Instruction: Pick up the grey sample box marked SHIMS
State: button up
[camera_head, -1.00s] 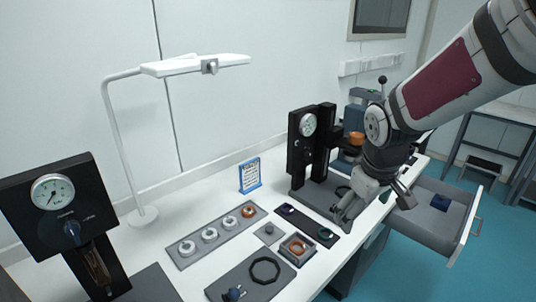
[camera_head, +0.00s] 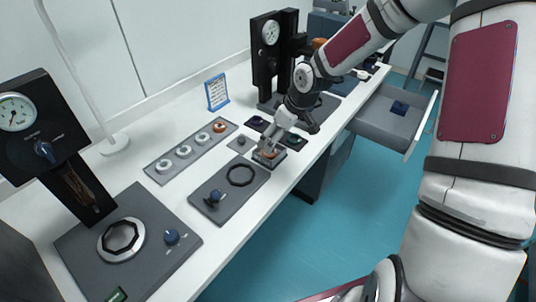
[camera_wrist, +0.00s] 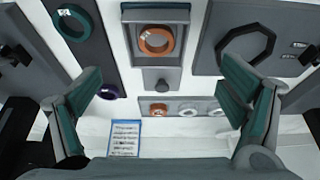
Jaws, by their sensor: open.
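The small grey box (camera_head: 258,162) stands on the white table near its front edge, with an orange ring inside it. In the wrist view the box (camera_wrist: 128,60) is at the top middle, its near wall facing the jaws. I cannot read a SHIMS mark on it. My gripper (camera_head: 275,142) is just above the box in the head view and partly hides it. In the wrist view the gripper (camera_wrist: 160,90) is open and empty, its green-padded fingers wide apart to the left and right of the box's line.
A grey plate with a black ring (camera_head: 241,174) lies left of the box. A small grey block (camera_wrist: 162,84) and a tray of rings (camera_head: 190,150) lie behind. A dark mat with a green ring (camera_wrist: 72,22) is alongside. A gauge stand (camera_head: 268,70) and open drawer (camera_head: 385,120) are to the right.

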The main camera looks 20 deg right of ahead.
jog(key=shift+d+x, duration=0.15)
jog(key=shift+x, duration=1.8)
jog(key=shift+d+x, duration=0.1)
jog(key=shift+x, duration=1.8)
jog(key=shift+w, duration=0.1)
jog(key=c, duration=1.4)
